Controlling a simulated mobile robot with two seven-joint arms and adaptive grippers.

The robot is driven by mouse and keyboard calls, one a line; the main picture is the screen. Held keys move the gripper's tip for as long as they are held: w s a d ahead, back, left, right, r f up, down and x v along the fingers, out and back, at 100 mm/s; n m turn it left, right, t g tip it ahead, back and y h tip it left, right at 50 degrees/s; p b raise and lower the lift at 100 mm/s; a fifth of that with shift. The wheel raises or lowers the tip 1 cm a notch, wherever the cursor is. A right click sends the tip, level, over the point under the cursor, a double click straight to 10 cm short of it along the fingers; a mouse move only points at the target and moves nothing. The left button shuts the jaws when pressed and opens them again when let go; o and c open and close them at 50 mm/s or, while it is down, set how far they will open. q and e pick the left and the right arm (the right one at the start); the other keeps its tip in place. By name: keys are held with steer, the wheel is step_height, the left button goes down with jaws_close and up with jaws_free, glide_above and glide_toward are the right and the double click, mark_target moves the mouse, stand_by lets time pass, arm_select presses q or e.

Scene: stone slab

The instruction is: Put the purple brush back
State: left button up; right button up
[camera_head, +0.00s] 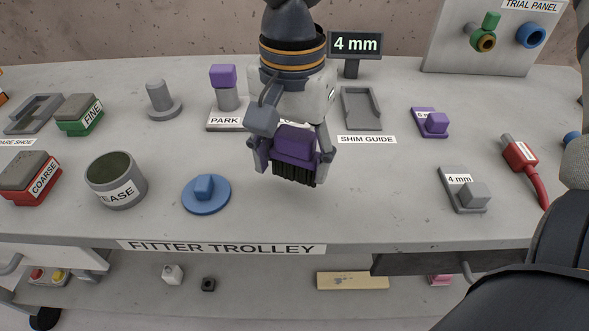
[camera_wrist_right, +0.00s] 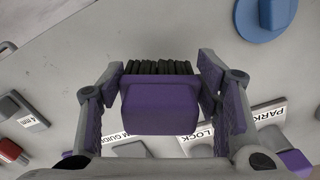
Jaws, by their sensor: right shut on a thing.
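A purple brush (camera_head: 295,144) with black bristles (camera_head: 295,174) is between the fingers of my right gripper (camera_head: 293,160), which is shut on it. The bristles point down toward the slab; whether they touch it is hard to tell. In the right wrist view, the purple brush block (camera_wrist_right: 160,106) sits between the purple-padded fingers, bristles toward the top of the picture. The gripper covers part of a white label behind it, and in the right wrist view a label (camera_wrist_right: 194,141) partly reads LOCK. My left gripper is not in view.
To the left are a grey pot (camera_head: 96,186) labelled "EASE" and a blue disc with a knob (camera_head: 205,193). Behind are the PARK stand (camera_head: 226,117) with a purple block and the shim guide (camera_head: 361,107). A 4 mm block (camera_head: 463,191) lies right; slab between is clear.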

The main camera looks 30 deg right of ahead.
mark_target(294, 180)
steer(key=shift+d+f, duration=0.15)
steer(key=shift+f, duration=1.45)
steer(key=shift+s+f, duration=0.1)
steer(key=o, duration=1)
steer(key=shift+o, duration=0.2)
step_height(294, 180, up, 12)
steer(key=shift+r, duration=0.15)
